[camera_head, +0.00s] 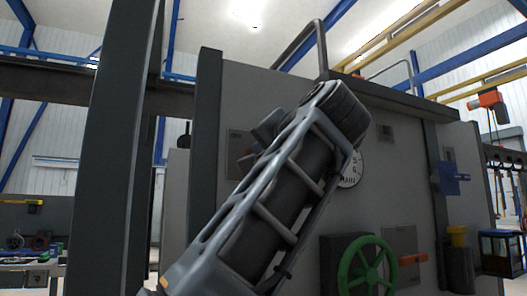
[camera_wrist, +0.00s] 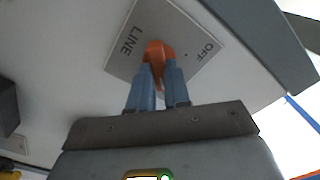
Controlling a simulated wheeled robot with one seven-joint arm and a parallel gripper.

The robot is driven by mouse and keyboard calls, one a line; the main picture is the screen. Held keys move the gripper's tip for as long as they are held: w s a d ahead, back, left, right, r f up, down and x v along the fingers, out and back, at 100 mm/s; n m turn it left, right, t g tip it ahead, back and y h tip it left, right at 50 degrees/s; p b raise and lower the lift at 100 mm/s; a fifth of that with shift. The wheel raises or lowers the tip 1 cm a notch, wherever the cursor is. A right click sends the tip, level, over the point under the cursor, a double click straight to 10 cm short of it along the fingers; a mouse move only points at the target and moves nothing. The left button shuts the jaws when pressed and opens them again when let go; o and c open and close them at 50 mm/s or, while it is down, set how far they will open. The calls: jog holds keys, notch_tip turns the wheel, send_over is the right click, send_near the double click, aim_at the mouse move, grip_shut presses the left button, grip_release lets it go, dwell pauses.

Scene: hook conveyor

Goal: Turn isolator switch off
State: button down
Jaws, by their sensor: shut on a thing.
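The isolator switch has an orange handle (camera_wrist: 158,50) on a grey plate (camera_wrist: 190,50) lettered "LINE" and "OFF" in the wrist view. My gripper (camera_wrist: 160,72) is shut on the orange handle, with one blue finger on each side. The handle's lower part is hidden between the fingers. In the head view, a plate (camera_head: 238,145) shows on the grey cabinet (camera_head: 400,140), partly behind my arm. My arm crosses the middle of that view, and the fingertips cannot be made out clearly there.
A green handwheel (camera_head: 367,265) and a plate with an orange lever (camera_head: 412,259) are low on the cabinet, right of my arm. A round "5 6" sign (camera_head: 350,170) is partly covered. A dark post (camera_head: 115,150) stands at left. A workbench (camera_head: 30,262) is far left.

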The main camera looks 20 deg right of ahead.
jog(key=shift+n, duration=0.3)
jog(key=n+p, duration=0.2)
jog(key=n, duration=0.3)
jog(key=n+p, duration=0.3)
jog(key=n, duration=0.3)
jog(key=n+p, duration=0.2)
jog(key=n, duration=0.4)
jog(key=shift+a, duration=0.25)
jog(key=shift+n+p, duration=0.3)
jog(key=c, duration=1.1)
grip_release()
jog(key=shift+s+b, duration=0.6)
jog(key=shift+s, duration=3.35)
